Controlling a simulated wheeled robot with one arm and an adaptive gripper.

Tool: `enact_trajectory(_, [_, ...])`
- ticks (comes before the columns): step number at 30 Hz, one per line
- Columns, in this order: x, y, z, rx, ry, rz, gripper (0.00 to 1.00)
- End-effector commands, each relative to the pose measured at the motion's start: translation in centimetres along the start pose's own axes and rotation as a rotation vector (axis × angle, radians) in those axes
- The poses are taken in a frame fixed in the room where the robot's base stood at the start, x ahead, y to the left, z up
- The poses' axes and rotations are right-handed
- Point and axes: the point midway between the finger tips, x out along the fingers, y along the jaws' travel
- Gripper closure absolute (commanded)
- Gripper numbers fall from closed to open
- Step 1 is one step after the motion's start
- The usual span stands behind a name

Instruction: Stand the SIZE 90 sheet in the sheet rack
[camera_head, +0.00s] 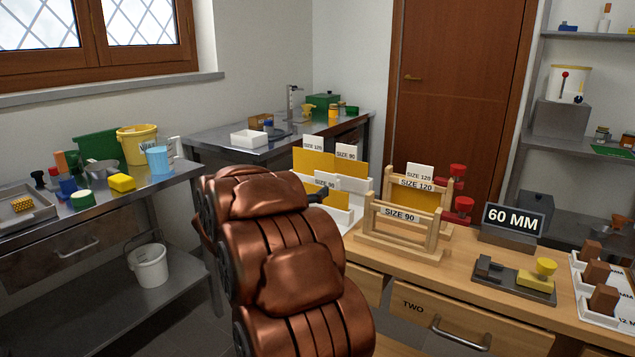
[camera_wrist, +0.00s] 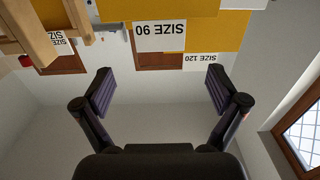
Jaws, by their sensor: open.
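In the head view, yellow sheets with white labels stand in a white holder left of the rack. One SIZE 90 label (camera_head: 346,152) stands beside the SIZE 120 label (camera_head: 313,142); another SIZE 90 label (camera_head: 326,180) shows lower in front. The wooden sheet rack (camera_head: 407,245) has a front frame marked SIZE 90, with no sheet visible in it. Its rear frame, marked SIZE 120, holds a yellow SIZE 120 sheet (camera_head: 420,197). My gripper (camera_wrist: 160,78) is open and empty in the wrist view. A SIZE 90 label (camera_wrist: 160,37) appears upside down beyond its fingertips, apart from them.
My arm hides part of the holder and bench. Red knobs (camera_head: 458,203) stand behind the rack. A side bench (camera_head: 130,207) is cluttered.

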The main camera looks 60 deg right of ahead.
Motion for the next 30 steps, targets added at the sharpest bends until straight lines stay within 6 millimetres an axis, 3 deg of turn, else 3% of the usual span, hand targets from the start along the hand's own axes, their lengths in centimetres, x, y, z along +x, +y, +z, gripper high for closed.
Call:
enact_trajectory(7, [-2.8, 0.0, 0.2, -0.002, -0.003, -0.001, 0.04])
enact_trajectory(20, [-3.5, -0.2, 0.1, 0.000, -0.004, -0.008, 0.04])
enact_trajectory(23, [-4.3, -1.8, 0.1, 0.015, -0.023, -0.072, 0.04])
enact_trajectory(26, [-6.3, -5.1, 0.2, 0.041, -0.070, -0.211, 0.04])
enact_trajectory(30, [-11.9, -10.9, 0.9, 0.062, -0.178, -0.481, 0.04])
